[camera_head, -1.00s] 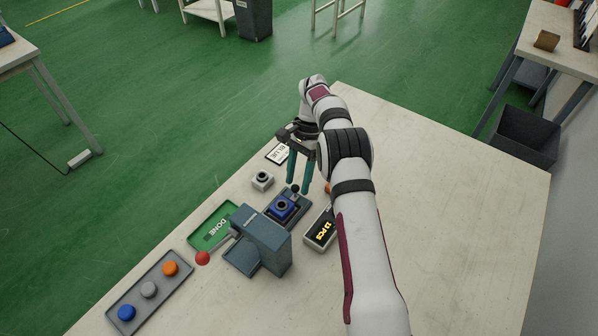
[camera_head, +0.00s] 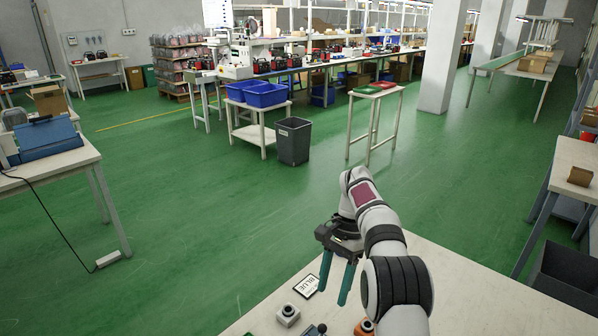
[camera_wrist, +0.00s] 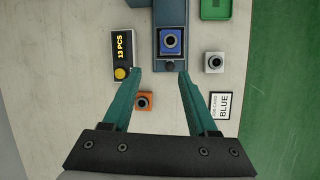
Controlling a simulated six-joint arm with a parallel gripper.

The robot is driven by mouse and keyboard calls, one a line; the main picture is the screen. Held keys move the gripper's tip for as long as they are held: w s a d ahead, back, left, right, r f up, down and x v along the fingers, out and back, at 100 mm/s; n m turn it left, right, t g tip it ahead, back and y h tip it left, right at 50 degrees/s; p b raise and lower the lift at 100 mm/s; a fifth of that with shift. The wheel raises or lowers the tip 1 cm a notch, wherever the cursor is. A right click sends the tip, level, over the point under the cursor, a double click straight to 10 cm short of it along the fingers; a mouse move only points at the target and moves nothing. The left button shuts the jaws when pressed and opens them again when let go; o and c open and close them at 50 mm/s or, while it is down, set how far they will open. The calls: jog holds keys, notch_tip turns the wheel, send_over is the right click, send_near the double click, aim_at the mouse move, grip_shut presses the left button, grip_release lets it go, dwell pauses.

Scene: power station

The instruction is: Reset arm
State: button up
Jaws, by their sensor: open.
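My gripper (camera_head: 336,284) is open and empty, its two teal fingers pointing down above the table. It also shows in the wrist view (camera_wrist: 160,75), with the fingers spread apart. Below it in the wrist view is a blue block with a round dark centre (camera_wrist: 170,41), seated in the grey-blue press fixture (camera_wrist: 171,12). An orange block (camera_wrist: 143,100) lies on the table between the fingers, close to the left one. A grey-white block (camera_wrist: 214,62) stands to the right. A card reading BLUE (camera_wrist: 222,105) lies beside the right finger.
A counter box reading 13 PCS (camera_wrist: 122,50) with a yellow button is left of the fixture. A green tray (camera_wrist: 215,9) is at the upper right. The table (camera_head: 480,290) is clear at right in the head view; green floor lies beyond its edge.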

jog(key=s+a+r+n+t, duration=0.1)
jog(key=s+r+n, duration=0.1)
jog(key=s+r, duration=0.45)
jog(key=s+r+n+t, duration=0.1)
jog(key=s+r, duration=0.3)
jog(key=s, duration=0.6)
jog(key=s+f+n, duration=0.1)
jog(key=s+f, duration=0.1)
jog(key=s, duration=0.7)
jog(key=s+a+f+t, duration=0.1)
jog(key=s+f, duration=0.2)
jog(key=s, duration=0.6)
jog(key=shift+a+f+n+t+h, duration=0.15)
jog(key=shift+n+t+h, duration=0.15)
jog(key=shift+n, duration=0.1)
